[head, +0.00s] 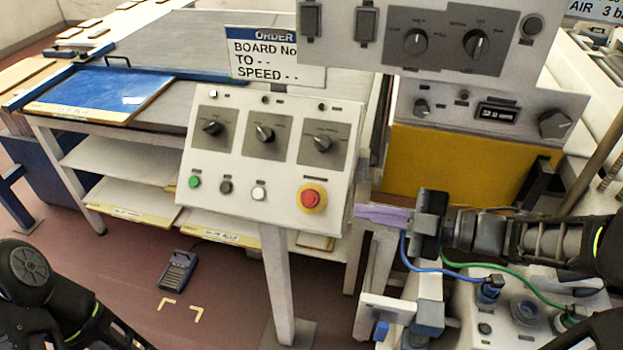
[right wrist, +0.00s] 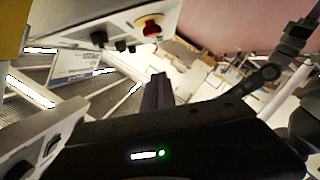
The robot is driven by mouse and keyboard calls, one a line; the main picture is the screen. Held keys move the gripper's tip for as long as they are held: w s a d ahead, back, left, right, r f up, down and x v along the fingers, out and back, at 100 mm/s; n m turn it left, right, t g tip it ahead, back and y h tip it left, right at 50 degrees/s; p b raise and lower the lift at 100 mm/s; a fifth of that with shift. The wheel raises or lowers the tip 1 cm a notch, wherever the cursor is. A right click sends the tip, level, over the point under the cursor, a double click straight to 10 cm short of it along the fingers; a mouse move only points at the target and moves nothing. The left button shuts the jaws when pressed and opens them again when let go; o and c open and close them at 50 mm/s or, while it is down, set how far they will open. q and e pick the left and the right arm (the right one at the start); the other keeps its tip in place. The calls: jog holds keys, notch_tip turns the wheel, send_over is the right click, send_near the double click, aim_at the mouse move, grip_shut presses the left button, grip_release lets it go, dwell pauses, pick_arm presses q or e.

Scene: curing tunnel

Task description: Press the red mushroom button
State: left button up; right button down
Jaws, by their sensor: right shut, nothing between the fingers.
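The red mushroom button (head: 310,198) sits in a yellow ring at the lower right of the slanted white control panel (head: 228,188). It also shows in the right wrist view (right wrist: 151,29), near the top. My right gripper (head: 358,212) is shut and empty, its purple-grey fingers pointing left just right of the panel's edge, apart from the button in the picture. The fingers (right wrist: 158,88) show in the right wrist view below the button. My left arm shows only in part at the lower left of the head view; its gripper is not in view.
The panel also carries a green button (head: 194,182), a black one, a white one (head: 259,194) and rotary knobs. A larger panel (head: 440,40) with knobs hangs above right. A table with a blue board (head: 105,93) stands behind left. A foot pedal (head: 178,269) lies on the floor.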

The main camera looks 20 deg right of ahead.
aim_at(310, 199)
jog(key=w+a+f, duration=0.1)
jog(key=w+a, duration=0.1)
jog(key=w, duration=0.1)
jog(key=w+a+f+p, duration=0.1)
jog(key=w+a, duration=0.1)
jog(key=w, duration=0.1)
jog(key=w+a+f, duration=0.1)
jog(key=w+a, duration=0.1)
jog(key=w, duration=0.1)
jog(key=shift+a+f+p, duration=0.3)
jog(key=shift+w+d+f, duration=0.2)
jog(key=shift+w+f, duration=0.05)
jog(key=shift+f, duration=0.2)
pick_arm(q)
jog(key=shift+w+r, duration=0.3)
jog(key=shift+r, duration=0.4)
